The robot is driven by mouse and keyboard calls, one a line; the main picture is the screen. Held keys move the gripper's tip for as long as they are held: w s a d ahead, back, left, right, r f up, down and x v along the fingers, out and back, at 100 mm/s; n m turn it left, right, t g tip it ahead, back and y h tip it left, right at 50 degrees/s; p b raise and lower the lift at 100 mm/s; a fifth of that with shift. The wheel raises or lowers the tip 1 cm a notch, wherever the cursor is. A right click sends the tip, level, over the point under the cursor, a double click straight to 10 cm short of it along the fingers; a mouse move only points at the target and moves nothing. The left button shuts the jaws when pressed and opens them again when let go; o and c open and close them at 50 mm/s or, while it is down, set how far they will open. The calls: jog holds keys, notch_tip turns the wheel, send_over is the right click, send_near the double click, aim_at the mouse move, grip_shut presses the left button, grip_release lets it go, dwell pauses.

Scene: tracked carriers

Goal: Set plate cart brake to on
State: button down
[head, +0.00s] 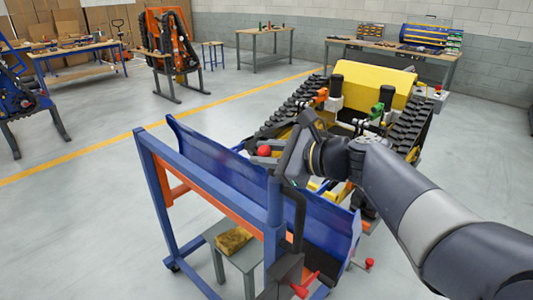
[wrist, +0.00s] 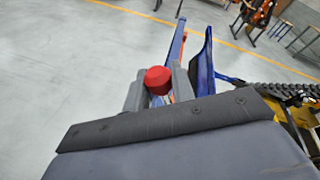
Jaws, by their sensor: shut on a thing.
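The plate cart (head: 152,170) is a blue frame with orange bars, and a long blue plate (head: 215,158) leans in it. My gripper (head: 268,156) is at the top of the cart, near the plate's upper edge. It is shut on a red knob (head: 264,151). In the wrist view, the red knob (wrist: 158,79) sits between the two grey fingers, with the cart's blue rail and plate behind it. The knob's stem is mostly hidden by my gripper. I cannot tell from a label which brake setting it stands at.
A red handle (head: 304,286) and a red ball knob (head: 369,264) show low on the right. A grey stool (head: 247,257) with a yellowish block stands under the cart. A yellow tracked carrier (head: 372,82) is close behind.

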jog(key=c, duration=1.2)
grip_release()
jog(key=b+v, duration=0.1)
jog(key=v, duration=0.9)
jog(key=shift+s+d, duration=0.3)
jog(key=shift+a+r, duration=0.1)
jog(key=p+x, duration=0.1)
jog(key=x, duration=0.9)
jog(key=shift+w+a, duration=0.2)
jog(key=shift+w, duration=0.15)
jog(key=shift+d, duration=0.1)
